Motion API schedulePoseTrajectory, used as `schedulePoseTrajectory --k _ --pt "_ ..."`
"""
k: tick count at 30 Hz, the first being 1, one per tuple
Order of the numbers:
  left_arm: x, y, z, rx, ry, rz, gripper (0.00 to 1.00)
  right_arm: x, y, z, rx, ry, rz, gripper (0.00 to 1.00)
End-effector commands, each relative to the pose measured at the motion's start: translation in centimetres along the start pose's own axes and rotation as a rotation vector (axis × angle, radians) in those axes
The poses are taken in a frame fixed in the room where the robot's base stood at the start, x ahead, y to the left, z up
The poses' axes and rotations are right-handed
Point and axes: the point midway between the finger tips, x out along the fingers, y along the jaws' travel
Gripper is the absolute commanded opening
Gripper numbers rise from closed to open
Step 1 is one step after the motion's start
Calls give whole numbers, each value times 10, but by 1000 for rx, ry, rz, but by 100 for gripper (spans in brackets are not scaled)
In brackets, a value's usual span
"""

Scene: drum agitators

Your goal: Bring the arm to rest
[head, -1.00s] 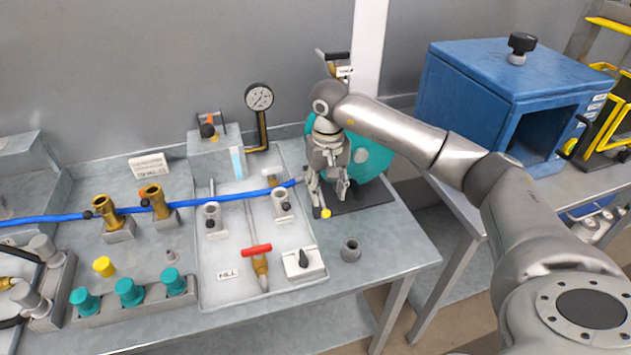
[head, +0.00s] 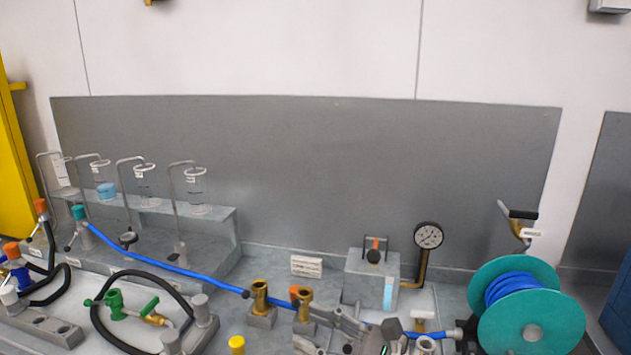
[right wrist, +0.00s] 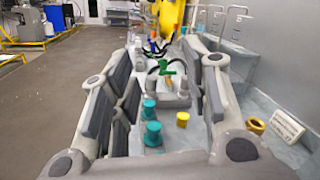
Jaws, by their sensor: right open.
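My right gripper (head: 318,330) is at the bottom edge of the head view, over the bench, with its fingers pointing left. It partly hides the fittings there. In the right wrist view its two fingers (right wrist: 162,62) stand wide apart with nothing held between them. My left gripper is not in view.
A blue hose (head: 190,272) runs along the bench to a teal reel (head: 550,325) at right. Brass fittings (head: 261,297), a pressure gauge (head: 428,236) and cylinders on a raised shelf (head: 205,215) stand around. The space above the bench is clear.

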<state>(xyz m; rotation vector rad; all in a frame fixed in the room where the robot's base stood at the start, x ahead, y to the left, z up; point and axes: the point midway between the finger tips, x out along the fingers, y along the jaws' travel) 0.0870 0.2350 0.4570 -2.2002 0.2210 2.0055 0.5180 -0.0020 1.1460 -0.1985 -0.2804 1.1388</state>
Motion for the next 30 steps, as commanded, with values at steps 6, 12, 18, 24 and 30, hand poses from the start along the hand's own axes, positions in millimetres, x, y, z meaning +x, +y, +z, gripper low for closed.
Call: schedulePoseTrajectory --k 6,12,18,24,30 --pt "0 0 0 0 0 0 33 -38 -49 18 735 -294 -448 43" --pt "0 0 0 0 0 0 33 -114 -70 -33 1406 -553 -862 43" --pt "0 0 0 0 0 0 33 -200 -24 -115 2011 -821 -1331 43" --pt "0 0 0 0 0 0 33 -263 70 -167 -2321 1025 1760 43" --pt "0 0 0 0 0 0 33 -296 153 -179 -1898 909 1660 43"
